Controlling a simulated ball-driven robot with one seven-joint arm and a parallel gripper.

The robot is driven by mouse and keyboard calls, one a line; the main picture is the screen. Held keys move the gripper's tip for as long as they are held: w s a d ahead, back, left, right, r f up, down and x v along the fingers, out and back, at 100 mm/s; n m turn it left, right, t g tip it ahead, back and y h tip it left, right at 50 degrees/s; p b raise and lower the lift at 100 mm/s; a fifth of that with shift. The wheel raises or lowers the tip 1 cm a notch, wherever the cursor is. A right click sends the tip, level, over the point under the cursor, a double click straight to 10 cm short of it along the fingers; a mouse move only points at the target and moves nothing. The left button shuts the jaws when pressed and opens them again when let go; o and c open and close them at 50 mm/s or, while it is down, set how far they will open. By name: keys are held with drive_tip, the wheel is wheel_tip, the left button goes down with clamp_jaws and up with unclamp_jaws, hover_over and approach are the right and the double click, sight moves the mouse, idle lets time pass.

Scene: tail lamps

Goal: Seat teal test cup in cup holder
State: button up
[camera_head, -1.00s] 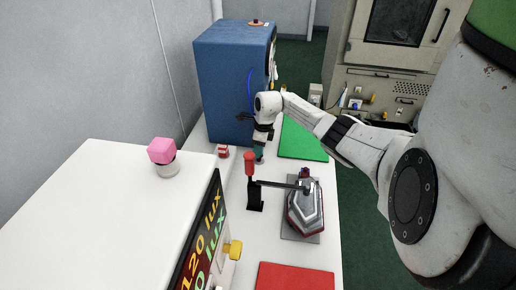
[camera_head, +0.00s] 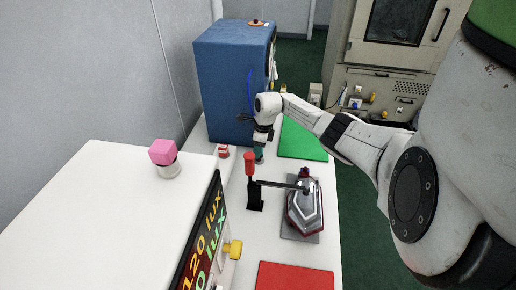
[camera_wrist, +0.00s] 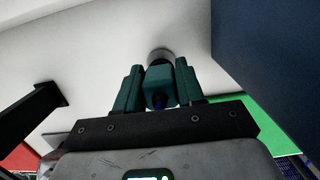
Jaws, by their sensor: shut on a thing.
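My gripper (camera_head: 260,148) points down over the white bench, in front of the blue cabinet. In the wrist view my gripper (camera_wrist: 161,88) has teal fingers on both sides of a teal block-like piece, the teal test cup (camera_wrist: 159,78), and is shut on it. A pale grey round piece (camera_wrist: 160,55), which may be the cup holder, shows just beyond the cup. I cannot tell whether the cup is inside it, touching it or apart from it. In the head view the cup is too small to separate clearly from the fingers.
A black clamp with a red handle (camera_head: 250,163) stands close in front of my gripper. A tail lamp (camera_head: 304,210) lies right of it. The blue cabinet (camera_head: 230,80) stands behind. Green (camera_head: 302,137) and red (camera_head: 295,277) mats lie on the bench. A small red-and-white item (camera_head: 223,152) sits left.

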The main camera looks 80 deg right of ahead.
drive_tip(key=shift+f+b, duration=0.75)
drive_tip(key=shift+f, duration=0.45)
drive_tip(key=o, duration=1.2)
drive_tip(key=shift+c, duration=0.2)
drive_tip(key=r, duration=0.3)
drive_tip(key=s+r, duration=0.1)
drive_tip(key=r, duration=0.6)
drive_tip(key=shift+s+d+r, duration=0.1)
drive_tip(key=shift+s+r, duration=0.25)
